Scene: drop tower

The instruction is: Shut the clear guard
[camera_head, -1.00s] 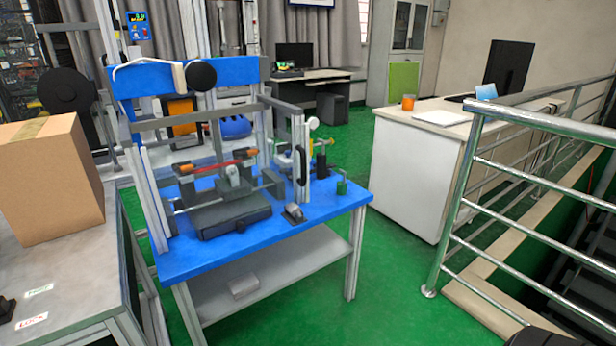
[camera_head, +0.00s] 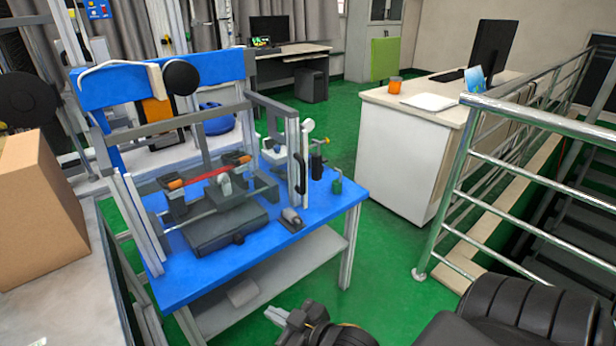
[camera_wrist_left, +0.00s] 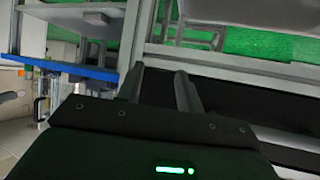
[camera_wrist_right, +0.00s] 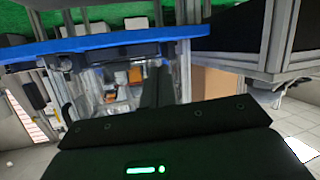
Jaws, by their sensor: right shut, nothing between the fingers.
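The clear guard (camera_head: 278,104) is a grey-framed see-through panel on the right side of the test rig. It stands swung out from the rig, with a black upright handle (camera_head: 301,173) near its front edge. The rig stands on a blue-topped table (camera_head: 183,287) and holds a red bar with orange ends (camera_head: 205,173). My right gripper (camera_head: 273,313) is shut and empty, low in front of the table and well apart from the guard. It also shows in the right wrist view (camera_wrist_right: 152,88). My left gripper (camera_wrist_left: 158,82) shows only in its wrist view, open and empty.
A cardboard box (camera_head: 40,215) sits on a grey bench at the left. A metal railing (camera_head: 530,118) and stairs are at the right. A white desk (camera_head: 395,150) stands behind. Green floor is clear between table and railing. A small grey device (camera_head: 291,217) lies near the handle.

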